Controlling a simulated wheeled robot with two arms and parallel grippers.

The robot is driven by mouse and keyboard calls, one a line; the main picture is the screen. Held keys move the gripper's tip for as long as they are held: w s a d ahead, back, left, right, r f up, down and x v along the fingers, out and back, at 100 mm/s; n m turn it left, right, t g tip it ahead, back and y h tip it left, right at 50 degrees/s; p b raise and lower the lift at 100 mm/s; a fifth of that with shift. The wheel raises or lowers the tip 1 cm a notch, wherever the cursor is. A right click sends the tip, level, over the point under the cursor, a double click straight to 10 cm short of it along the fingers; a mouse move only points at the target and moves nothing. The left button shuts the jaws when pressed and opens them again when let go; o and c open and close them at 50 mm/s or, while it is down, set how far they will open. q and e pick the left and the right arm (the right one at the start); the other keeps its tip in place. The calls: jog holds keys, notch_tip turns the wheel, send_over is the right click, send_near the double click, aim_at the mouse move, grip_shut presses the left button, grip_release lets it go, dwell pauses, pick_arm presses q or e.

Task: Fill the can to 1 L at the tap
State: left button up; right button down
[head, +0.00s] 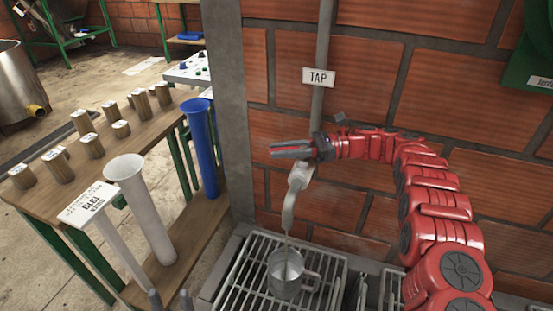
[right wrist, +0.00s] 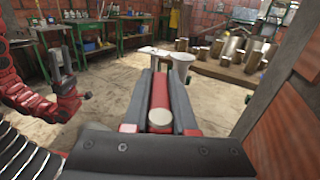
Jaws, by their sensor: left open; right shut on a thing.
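A metal can (head: 287,278) with a side handle stands upright on the grate below the tap spout (head: 289,212). A thin stream appears to run from the spout into the can; the level inside cannot be read. The TAP sign (head: 318,77) hangs on the pipe above. My right gripper (head: 283,151) is at the tap, shut on the red tap lever (right wrist: 160,95), which shows between its fingers in the right wrist view. My left gripper (head: 171,300) is open and empty at the bottom edge, left of the grate; its arm also shows in the right wrist view.
The metal grate (head: 240,270) lies against the brick wall. To the left, a wooden bench (head: 150,112) bears several small cylinders. A white tube (head: 143,205) and a blue tube (head: 200,150) stand beside it, near my left gripper.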

jog(key=shift+b, duration=0.3)
jog(key=c, duration=0.7)
grip_release()
